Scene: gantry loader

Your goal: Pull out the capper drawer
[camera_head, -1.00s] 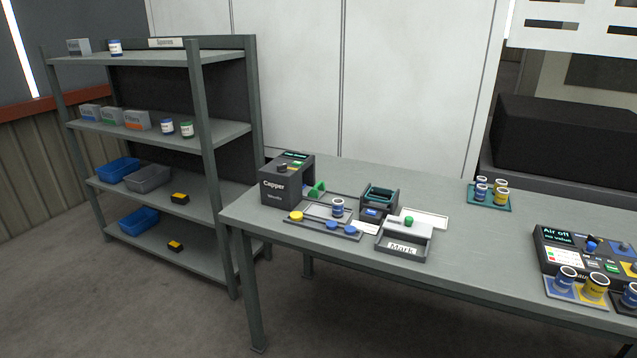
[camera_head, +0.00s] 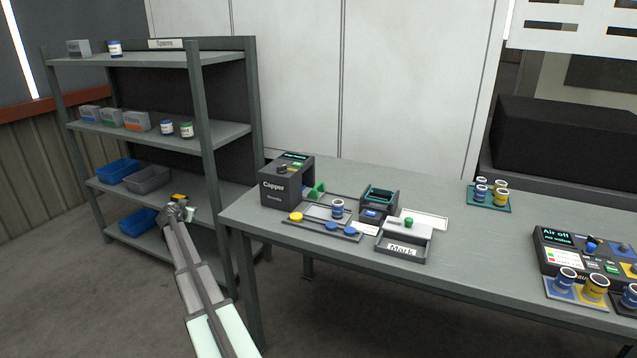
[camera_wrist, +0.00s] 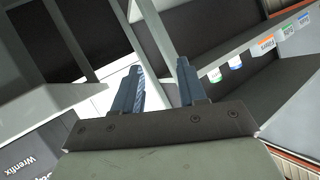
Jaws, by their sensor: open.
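The capper (camera_head: 287,185) is a dark box labelled "Capper" at the left end of the table, with a green part on its right side. A dark flat tray (camera_head: 345,236) with yellow and blue caps and a jar lies at its front right. I cannot make out a separate drawer edge. My gripper (camera_head: 188,212) is left of the capper, off the table and in front of the shelf, apart from both. In the wrist view my gripper (camera_wrist: 160,88) is open and empty. A dark box face marked "Wrenfix" (camera_wrist: 30,160) shows at lower left there.
The shelf rack (camera_head: 208,150) with bins, boxes and jars stands left, close to my arm. The table's left edge (camera_head: 232,225) lies between my gripper and the capper. A "Mark" tray (camera_head: 402,258) stands to the right.

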